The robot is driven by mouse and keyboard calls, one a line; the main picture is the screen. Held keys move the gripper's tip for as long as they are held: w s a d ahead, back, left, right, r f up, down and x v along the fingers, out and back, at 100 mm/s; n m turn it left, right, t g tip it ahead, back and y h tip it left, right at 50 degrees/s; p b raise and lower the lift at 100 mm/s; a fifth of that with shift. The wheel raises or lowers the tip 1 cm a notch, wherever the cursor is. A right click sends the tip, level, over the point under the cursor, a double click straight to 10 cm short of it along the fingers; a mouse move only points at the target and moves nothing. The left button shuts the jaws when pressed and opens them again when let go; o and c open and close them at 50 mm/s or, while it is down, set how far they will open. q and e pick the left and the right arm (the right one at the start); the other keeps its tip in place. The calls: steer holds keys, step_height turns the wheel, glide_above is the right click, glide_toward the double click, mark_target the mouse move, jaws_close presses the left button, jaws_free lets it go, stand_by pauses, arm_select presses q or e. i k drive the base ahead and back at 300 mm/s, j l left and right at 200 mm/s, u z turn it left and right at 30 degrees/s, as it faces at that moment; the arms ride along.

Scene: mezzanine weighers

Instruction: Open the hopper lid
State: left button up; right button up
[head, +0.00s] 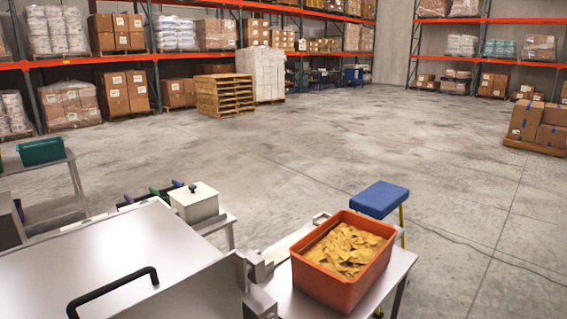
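A wide stainless steel panel, which looks like the hopper lid (125,243), fills the lower left of the head view. It appears to lie nearly flat. A black bar handle (112,290) stands on it near the bottom edge of the picture. A second steel face (195,292) meets it at the right, with grey metal blocks (258,272) at its right end; I cannot tell whether they are hinge parts. The near part of the hopper is cut off by the frame. Neither of my grippers shows in this view.
An orange bin of yellow pieces (343,262) stands on a steel table right of the hopper. A blue-topped stool (379,199) is behind it. A white box with a knob (195,201) stands beyond the lid. A green bin (40,151) is at left. The floor beyond is open.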

mark_target(93, 269)
steer(key=k+l+u, duration=0.3)
steer(key=u, duration=0.15)
steer(key=k+l+u, duration=0.15)
steer(key=k+u, duration=0.3)
